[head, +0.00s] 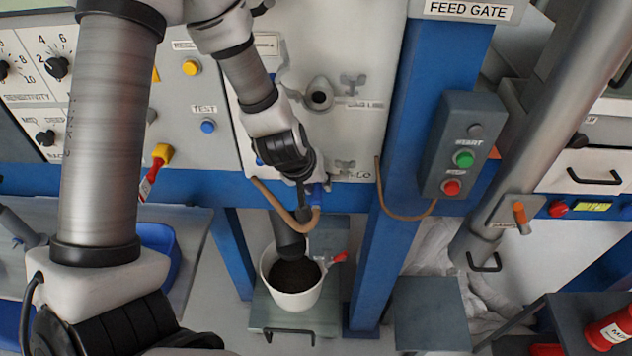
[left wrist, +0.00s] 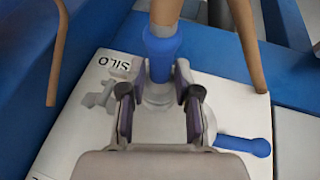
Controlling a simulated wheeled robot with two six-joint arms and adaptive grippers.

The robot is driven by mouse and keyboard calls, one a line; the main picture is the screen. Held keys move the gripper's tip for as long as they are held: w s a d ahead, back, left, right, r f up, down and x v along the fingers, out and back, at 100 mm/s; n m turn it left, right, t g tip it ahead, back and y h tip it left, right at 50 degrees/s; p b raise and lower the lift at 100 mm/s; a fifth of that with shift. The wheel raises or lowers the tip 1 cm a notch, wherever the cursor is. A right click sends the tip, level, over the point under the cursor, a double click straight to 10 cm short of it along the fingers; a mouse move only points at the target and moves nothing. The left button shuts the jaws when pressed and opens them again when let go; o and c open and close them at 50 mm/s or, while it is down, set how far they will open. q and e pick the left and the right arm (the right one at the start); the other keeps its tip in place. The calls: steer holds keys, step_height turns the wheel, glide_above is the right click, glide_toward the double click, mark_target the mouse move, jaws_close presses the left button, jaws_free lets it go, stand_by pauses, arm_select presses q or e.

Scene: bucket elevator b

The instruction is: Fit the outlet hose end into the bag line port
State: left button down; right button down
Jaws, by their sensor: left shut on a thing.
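My left gripper (head: 312,192) is at the lower edge of the white panel and shut on the blue hose end (head: 319,197) of a tan hose (head: 272,203). In the left wrist view, the fingers (left wrist: 160,100) stand on both sides of the blue hose end (left wrist: 161,45). The hose end sits at a pale round port (left wrist: 158,92) beside the SILO label (left wrist: 113,64); how deep it sits is hidden. The bag line port (head: 319,97) is higher on the panel, with an open dark hole. My right gripper is not in view.
Toggle clamps sit beside the bag line port (head: 353,82) and the silo port (head: 345,166). A blue lever (left wrist: 243,145) lies on the panel. A white bucket of dark material (head: 291,301) stands below. A blue post (head: 405,170) with a start/stop box (head: 462,145) rises at right.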

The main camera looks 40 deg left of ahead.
mark_target(315, 199)
arm_select(q)
steer(key=shift+s+d, duration=0.15)
steer(key=shift+s, duration=0.1)
steer(key=shift+s+d+b, duration=0.45)
steer(key=shift+s+b, duration=0.25)
steer(key=shift+s+d+b, duration=0.4)
steer(key=shift+s+b, duration=0.3)
